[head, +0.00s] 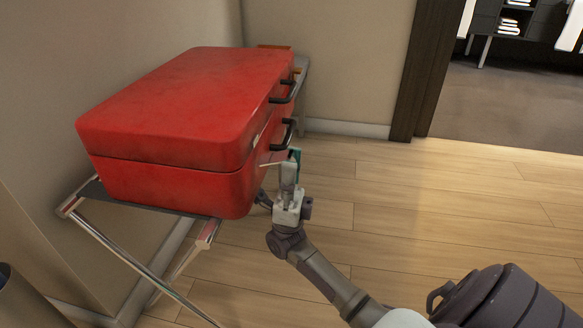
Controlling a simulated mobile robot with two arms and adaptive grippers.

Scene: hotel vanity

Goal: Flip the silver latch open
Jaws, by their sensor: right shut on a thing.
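A closed red suitcase (170,125) lies flat on a folding luggage rack, with its lid down on its base. Its right side carries two dark handles, one on the lid (284,92) and one on the base (287,135). A thin, light metal piece, seemingly the silver latch (271,164), sticks out from that side toward my right gripper (291,166). My right gripper is shut on it, at the near end of that side below the lower handle. The fingers partly hide the contact. A small light fitting (256,139) shows at the seam. My left gripper is not in view.
The luggage rack (207,234) has crossed metal legs under the suitcase. Walls stand close behind and to the left. Wooden floor (450,200) is clear to the right, with a dark door frame (423,75) at the back.

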